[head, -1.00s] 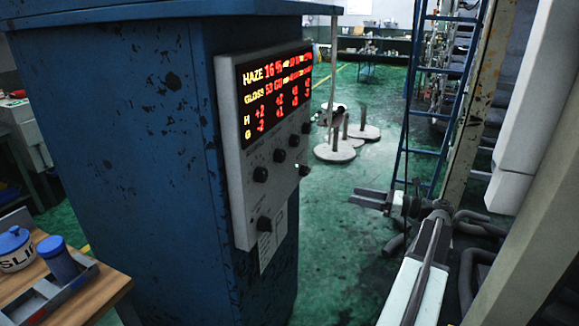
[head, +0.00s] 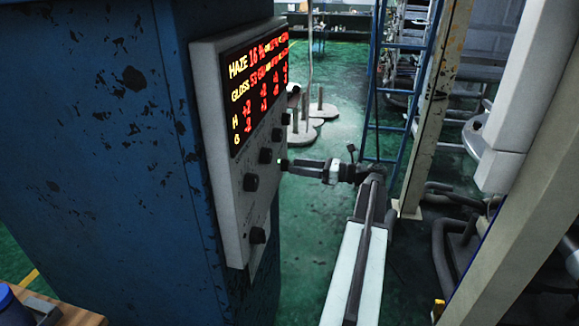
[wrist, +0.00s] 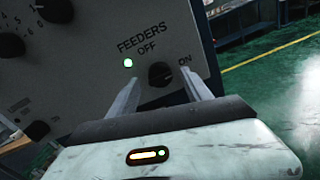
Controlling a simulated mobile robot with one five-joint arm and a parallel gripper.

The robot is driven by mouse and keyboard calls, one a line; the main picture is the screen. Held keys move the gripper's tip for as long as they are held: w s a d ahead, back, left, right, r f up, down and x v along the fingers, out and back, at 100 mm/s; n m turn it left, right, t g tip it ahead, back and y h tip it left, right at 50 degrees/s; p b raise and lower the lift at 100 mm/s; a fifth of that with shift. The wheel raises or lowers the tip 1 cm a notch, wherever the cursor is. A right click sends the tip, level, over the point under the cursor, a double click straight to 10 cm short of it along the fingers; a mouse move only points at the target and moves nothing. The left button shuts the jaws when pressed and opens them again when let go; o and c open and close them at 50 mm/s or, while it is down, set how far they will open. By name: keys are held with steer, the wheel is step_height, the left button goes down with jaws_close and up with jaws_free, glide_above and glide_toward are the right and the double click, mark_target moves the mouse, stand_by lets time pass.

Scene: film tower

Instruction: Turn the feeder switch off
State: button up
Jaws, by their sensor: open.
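The feeder switch (wrist: 162,75) is a dark round knob on a pale panel, under the word FEEDERS, with OFF above it and ON to its right. I cannot tell which way its pointer faces. A green lamp (wrist: 128,63) glows to its left. My gripper (wrist: 160,84) is open, its two fingers pointing at the panel on either side of the knob. I cannot tell whether they touch it.
The panel sits on a blue cabinet (head: 100,170) and carries a lit red and yellow display (head: 255,90) and several other knobs (head: 251,182). A blue ladder (head: 415,70) and a post (head: 430,110) stand to the right. Green floor (head: 310,240) is clear between.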

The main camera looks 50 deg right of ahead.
mark_target(287, 166)
steer(key=shift+x, duration=1.3)
steer(key=shift+s, duration=0.1)
steer(key=c, duration=1.2)
steer(key=shift+a, duration=0.2)
jaws_close()
steer(key=shift+d, duration=0.15)
steer(key=shift+n, duration=0.3)
steer(key=n, duration=0.6)
steer(key=n+b, duration=0.1)
steer(key=n, duration=0.4)
steer(key=n+y, duration=0.1)
steer(key=n, duration=0.5)
steer(key=shift+s+f+n, duration=0.25)
steer(key=shift+f+n, duration=0.05)
steer(key=shift+n, duration=0.3)
